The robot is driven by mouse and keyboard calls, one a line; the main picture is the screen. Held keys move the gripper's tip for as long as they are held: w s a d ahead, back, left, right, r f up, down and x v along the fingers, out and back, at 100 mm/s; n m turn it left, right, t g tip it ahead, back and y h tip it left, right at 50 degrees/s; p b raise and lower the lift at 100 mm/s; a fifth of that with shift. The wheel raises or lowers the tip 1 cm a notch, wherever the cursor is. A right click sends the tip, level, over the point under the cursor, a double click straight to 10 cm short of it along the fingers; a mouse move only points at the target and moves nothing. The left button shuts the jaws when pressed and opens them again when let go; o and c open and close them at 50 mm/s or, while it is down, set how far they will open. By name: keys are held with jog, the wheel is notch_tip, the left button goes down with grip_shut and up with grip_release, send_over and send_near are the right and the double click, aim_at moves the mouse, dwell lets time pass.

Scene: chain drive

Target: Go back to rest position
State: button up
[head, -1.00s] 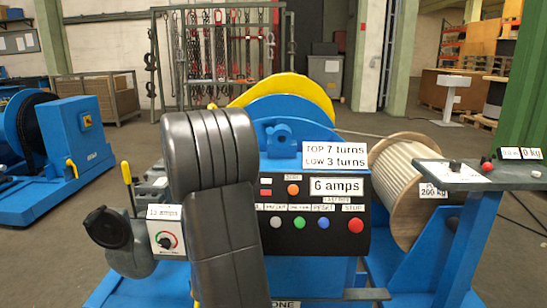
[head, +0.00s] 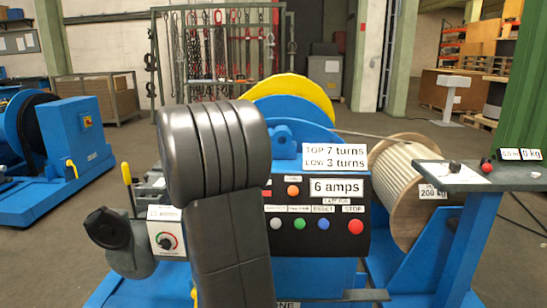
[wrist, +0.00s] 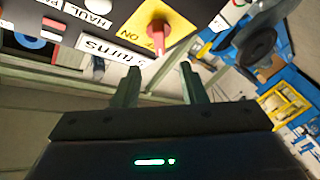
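My gripper (wrist: 161,74) shows in the wrist view with its two fingers apart and nothing visible between them. Beyond the fingertips, upside down and tilted, is a red rotary switch (wrist: 160,33) on a yellow plate, close to the fingers but apparently apart from them. In the head view my grey arm rises in front of the blue winch machine (head: 290,145) and hides part of its control panel (head: 318,245). The gripper itself is hidden there.
Right of the panel are a wooden cable drum (head: 400,185) and a grey-topped stand (head: 485,176) with small knobs. Another blue machine (head: 80,140) stands at the left. A chain rack (head: 215,55) is behind. Floor is clear between the machines.

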jog(key=w+a+m+t+h+p, duration=0.3)
jog(key=w+m+h, duration=0.3)
jog(key=m, duration=0.5)
jog(key=w+a, duration=0.1)
jog(key=w, duration=0.1)
jog(key=shift+w, duration=0.35)
jog(key=shift+a+f, duration=0.1)
